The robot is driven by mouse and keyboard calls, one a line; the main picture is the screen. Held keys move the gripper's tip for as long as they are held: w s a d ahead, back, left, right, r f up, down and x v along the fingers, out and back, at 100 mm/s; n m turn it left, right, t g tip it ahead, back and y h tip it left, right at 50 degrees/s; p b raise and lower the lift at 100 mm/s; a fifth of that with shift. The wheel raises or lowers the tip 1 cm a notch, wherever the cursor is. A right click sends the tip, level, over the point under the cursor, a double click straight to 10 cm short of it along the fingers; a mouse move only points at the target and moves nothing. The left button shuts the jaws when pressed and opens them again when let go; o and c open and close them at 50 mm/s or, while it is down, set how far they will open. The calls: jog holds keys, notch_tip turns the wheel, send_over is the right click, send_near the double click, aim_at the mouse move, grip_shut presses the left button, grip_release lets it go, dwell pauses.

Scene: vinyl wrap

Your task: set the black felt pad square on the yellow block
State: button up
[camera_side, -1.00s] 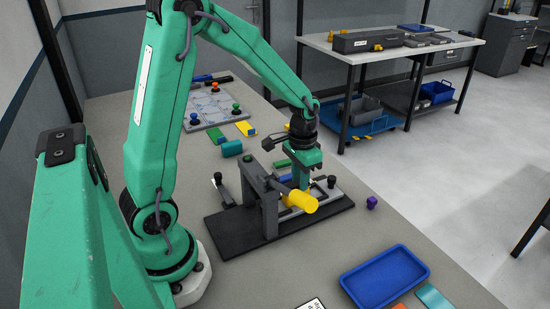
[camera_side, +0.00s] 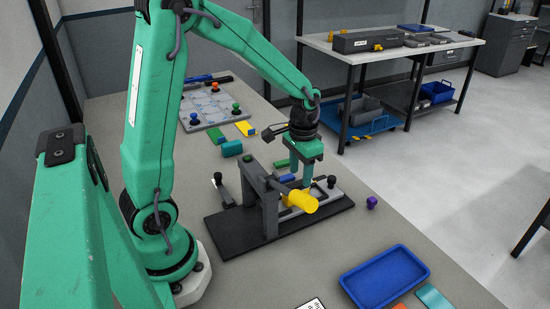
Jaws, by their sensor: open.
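My gripper (camera_side: 301,174) is open and points down over the far side of a black-based fixture (camera_side: 228,232). Two green fingers show with a gap between them, and I see nothing held there. Their tips are close to the fixture, but I cannot tell whether they touch anything.
The fixture has a grey upright frame, a yellow cylindrical handle (camera_side: 303,201) and a black knob (camera_side: 331,182). A teal block (camera_side: 231,148) and a panel with coloured knobs (camera_side: 208,108) lie behind. A purple knob (camera_side: 371,202) and blue tray (camera_side: 384,250) are at right and front.

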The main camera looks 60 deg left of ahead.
aim_at(299, 184)
notch_tip(299, 184, up, 10)
jog(key=shift+f, duration=0.15)
dwell(0.3)
jog(key=shift+s, duration=0.1)
dwell(0.4)
jog(key=s+d+r+t, duration=0.2)
jog(key=s+d, duration=0.1)
jog(key=s, duration=0.4)
jog(key=s+d+r+t, duration=0.2)
jog(key=s+d+t, duration=0.1)
jog(key=s, duration=0.3)
jog(key=shift+s+r+t, duration=0.3)
jog(key=shift+s+r, duration=0.1)
